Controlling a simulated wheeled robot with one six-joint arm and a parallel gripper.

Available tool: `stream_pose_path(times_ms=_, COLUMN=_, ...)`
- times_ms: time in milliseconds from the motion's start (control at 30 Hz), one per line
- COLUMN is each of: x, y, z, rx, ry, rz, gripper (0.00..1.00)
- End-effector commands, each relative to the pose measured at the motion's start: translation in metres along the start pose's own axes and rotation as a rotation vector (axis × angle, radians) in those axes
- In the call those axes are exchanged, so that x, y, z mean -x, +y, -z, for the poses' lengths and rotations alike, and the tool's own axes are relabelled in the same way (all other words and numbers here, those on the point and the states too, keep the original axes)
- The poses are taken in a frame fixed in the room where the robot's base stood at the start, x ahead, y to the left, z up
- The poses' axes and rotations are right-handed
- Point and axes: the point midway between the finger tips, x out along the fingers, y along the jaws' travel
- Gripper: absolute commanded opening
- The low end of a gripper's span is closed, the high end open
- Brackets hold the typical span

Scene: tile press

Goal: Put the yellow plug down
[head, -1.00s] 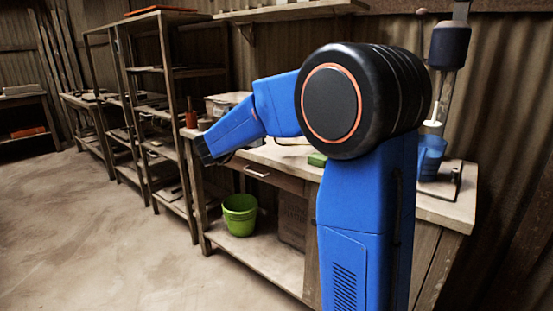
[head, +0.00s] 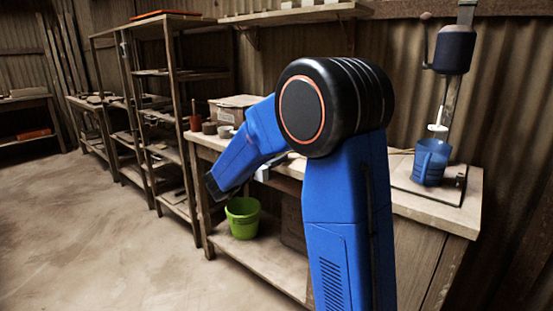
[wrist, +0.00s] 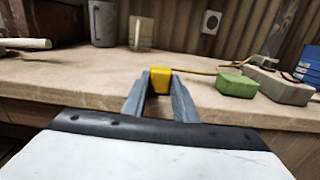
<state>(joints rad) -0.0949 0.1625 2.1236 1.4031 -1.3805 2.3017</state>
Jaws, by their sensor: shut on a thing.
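The yellow plug (wrist: 160,79) is in the wrist view, held between the two grey fingers of my gripper (wrist: 159,80). My gripper is shut on it, in front of the wooden workbench (wrist: 75,88). A thin yellowish cord (wrist: 198,72) runs from near the plug to the right. Whether the plug touches the bench top cannot be told. In the head view my blue arm hides much of the bench, and the plug cannot be made out there.
A green block (wrist: 237,85) and a beige block (wrist: 279,86) lie right of the plug. A grey mug (wrist: 103,22) stands behind left, and a wall socket (wrist: 211,20) is on the back wall. A blue jug (head: 430,163) and green bucket (head: 242,218) show in the head view.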

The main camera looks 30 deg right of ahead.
Motion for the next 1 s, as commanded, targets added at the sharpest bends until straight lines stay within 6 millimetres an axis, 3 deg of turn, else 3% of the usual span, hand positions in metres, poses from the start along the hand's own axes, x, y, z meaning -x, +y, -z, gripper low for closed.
stream_pose_path(times_ms=267, x=0.0, y=0.0, z=0.002, rx=0.0, ry=0.0, rz=0.0, gripper=0.0)
stream_pose_path(times_ms=300, x=0.0, y=0.0, z=0.002, rx=0.0, ry=0.0, rz=0.0, gripper=0.31)
stream_pose_path(times_ms=367, x=0.0, y=0.0, z=0.002, rx=0.0, ry=0.0, rz=0.0, gripper=0.45)
stream_pose_path(times_ms=733, x=0.0, y=0.0, z=-0.002, rx=-0.002, ry=0.0, rz=-0.001, gripper=0.45)
stream_pose_path(times_ms=1000, x=0.035, y=0.001, z=-0.001, rx=-0.001, ry=-0.001, rz=-0.004, gripper=0.45)
